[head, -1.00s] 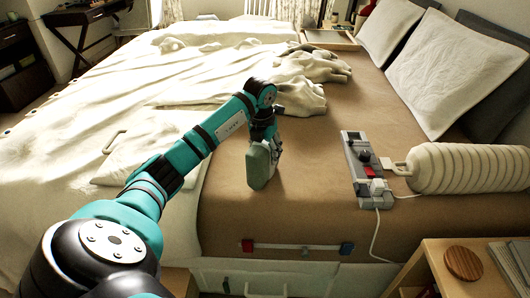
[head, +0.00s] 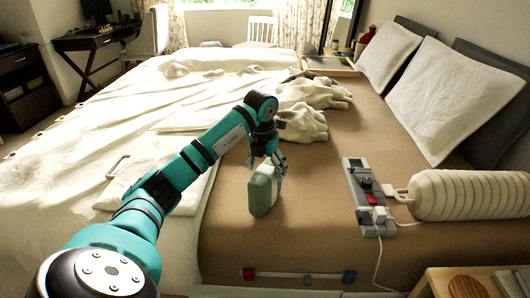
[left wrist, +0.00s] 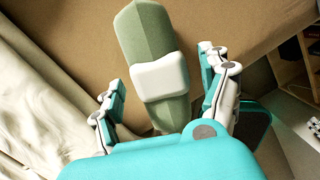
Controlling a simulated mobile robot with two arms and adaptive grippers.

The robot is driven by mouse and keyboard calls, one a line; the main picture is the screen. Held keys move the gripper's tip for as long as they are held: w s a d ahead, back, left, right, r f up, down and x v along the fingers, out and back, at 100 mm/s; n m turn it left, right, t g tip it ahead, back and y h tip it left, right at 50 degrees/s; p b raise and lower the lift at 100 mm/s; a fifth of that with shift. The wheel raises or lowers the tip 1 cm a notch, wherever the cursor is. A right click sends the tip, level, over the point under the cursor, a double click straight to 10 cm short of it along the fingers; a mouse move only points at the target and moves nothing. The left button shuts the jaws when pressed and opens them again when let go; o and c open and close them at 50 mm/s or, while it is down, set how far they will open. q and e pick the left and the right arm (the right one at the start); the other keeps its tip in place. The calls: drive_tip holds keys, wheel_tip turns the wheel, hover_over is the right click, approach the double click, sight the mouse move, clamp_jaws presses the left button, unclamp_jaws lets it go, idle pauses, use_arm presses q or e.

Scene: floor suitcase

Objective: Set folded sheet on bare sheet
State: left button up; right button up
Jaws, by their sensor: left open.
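The folded sheet (head: 260,193) is a sage-green bundle with a white band. It stands on its narrow end on the brown bare sheet (head: 310,212) of the bed in the head view. In the left wrist view the folded sheet (left wrist: 150,30) lies between the spread fingers of my left gripper (left wrist: 161,76), with gaps on both sides. In the head view my left gripper (head: 277,162) is just above and behind it, open. My right gripper is out of view.
A cream cover (head: 90,120) spreads over the left of the bed, with a bunched pile (head: 305,122) behind the gripper. A grey control box (head: 362,190) and ribbed cream bolster (head: 455,195) lie to the right.

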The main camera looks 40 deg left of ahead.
use_arm(q)
drive_tip(key=r, duration=0.4)
drive_tip(key=s+r+p, duration=0.1)
drive_tip(key=r, duration=0.2)
drive_tip(key=shift+d+r, duration=0.1)
drive_tip(key=shift+d, duration=0.05)
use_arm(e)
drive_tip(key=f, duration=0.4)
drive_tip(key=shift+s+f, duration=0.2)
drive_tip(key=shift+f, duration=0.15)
